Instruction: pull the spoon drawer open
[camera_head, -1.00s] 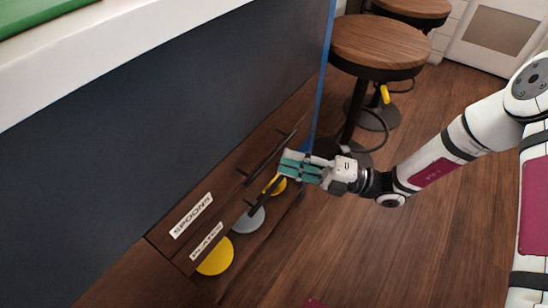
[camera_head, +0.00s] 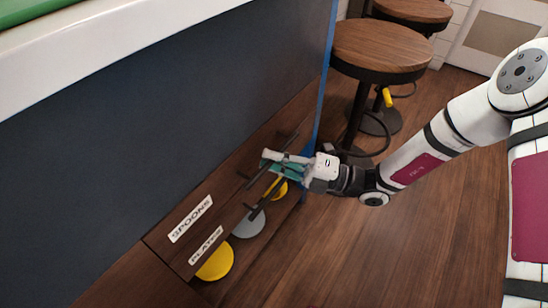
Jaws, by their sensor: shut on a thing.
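The spoon drawer (camera_head: 215,202) is a dark brown wooden front with a white SPOONS label (camera_head: 191,219), and it looks shut. Its dark bar handle (camera_head: 255,173) runs along the front towards the far end. My gripper (camera_head: 272,161), with teal and white fingers, is at the handle's middle and shut on it. The fingers hide that part of the handle, so the exact contact is hard to see.
Below is a front with a PLATES label (camera_head: 206,245) and its own dark handle (camera_head: 261,205). Yellow and grey discs (camera_head: 250,225) show past its lower edge. A wooden stool (camera_head: 380,45) stands beyond my gripper. The wooden floor (camera_head: 400,250) at lower right is clear.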

